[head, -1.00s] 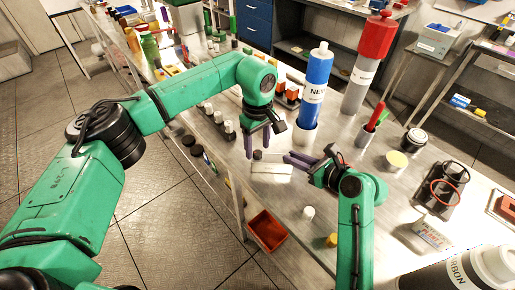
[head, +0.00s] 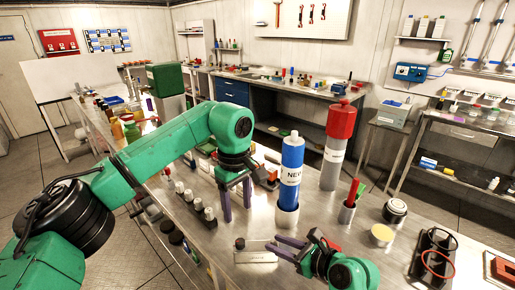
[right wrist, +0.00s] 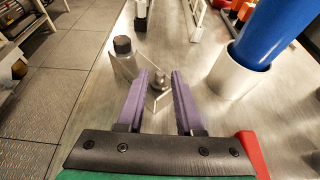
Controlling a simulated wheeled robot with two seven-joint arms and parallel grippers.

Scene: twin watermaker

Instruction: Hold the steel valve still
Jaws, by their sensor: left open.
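The steel valve (head: 257,257) looks like a pale metal block with a dark-capped post (head: 240,243), lying on the metal bench. In the right wrist view its dark cap (right wrist: 122,45) stands beyond the fingers, and a grey metal knob (right wrist: 158,80) lies between the fingertips. My right gripper (head: 273,243) is open at the valve's right end, its purple fingers (right wrist: 160,77) on both sides of the knob with a visible gap; contact is unclear. My left gripper (head: 237,199) is open, pointing down, behind the valve and apart from it.
A blue cartridge (head: 291,170) stands in a white cup (head: 287,217) just behind the right gripper. A red-topped grey cylinder (head: 333,160) stands farther back. Several small white-topped bottles (head: 197,205) line the bench's left side. A black holder (head: 433,255) stands at right.

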